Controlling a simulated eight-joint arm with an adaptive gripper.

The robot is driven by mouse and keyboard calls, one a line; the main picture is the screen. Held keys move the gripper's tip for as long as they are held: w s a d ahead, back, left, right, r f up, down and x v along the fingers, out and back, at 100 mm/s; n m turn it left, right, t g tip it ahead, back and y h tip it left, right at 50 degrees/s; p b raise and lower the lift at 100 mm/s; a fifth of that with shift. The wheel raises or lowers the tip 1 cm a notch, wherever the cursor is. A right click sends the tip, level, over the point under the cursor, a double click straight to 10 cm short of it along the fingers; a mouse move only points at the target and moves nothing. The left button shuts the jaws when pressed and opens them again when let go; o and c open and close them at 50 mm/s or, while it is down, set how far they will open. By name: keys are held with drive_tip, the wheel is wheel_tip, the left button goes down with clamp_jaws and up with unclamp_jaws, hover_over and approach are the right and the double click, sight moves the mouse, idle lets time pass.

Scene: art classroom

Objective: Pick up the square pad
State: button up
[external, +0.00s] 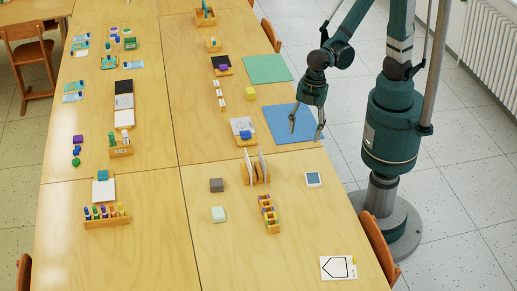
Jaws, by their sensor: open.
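My gripper (306,135) is open and empty, pointing down over the right part of the blue mat (285,118). The gripper is farther back on the table than the pad and clearly apart from it. Its exact height above the mat is hard to tell. The pad is in full view.
A wooden rack (255,170) with upright plates stands left of the pad. A card (338,268) lies at the front right. The table between pad and card is clear.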

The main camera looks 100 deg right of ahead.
sight(313, 179)
drive_tip(key=a+f+n, duration=0.1)
drive_tip(key=a+f, duration=0.1)
drive_tip(key=a, duration=0.1)
drive_tip(key=s+a+f+n+g, duration=0.1)
drive_tip(key=a+f, duration=0.2)
drive_tip(key=s+a+f+n, duration=0.1)
drive_tip(key=a+f+n, duration=0.1)
drive_tip(key=a+f, duration=0.1)
drive_tip(key=shift+f+g+h+p, duration=0.25)
drive_tip(key=shift+g+h+p, duration=0.05)
drive_tip(key=shift+h+p, duration=0.1)
drive_tip(key=shift+w+f, duration=0.1)
drive_tip(key=shift+f+b, duration=0.3)
drive_tip(key=shift+f, duration=0.9)
drive_tip(key=shift+f, duration=0.1)
drive_tip(key=shift+d+f+b, duration=0.1)
drive_tip(key=shift+f+b, duration=0.75)
drive_tip(key=shift+f, duration=1.65)
drive_tip(key=c, duration=1.1)
drive_tip(key=shift+o, duration=0.2)
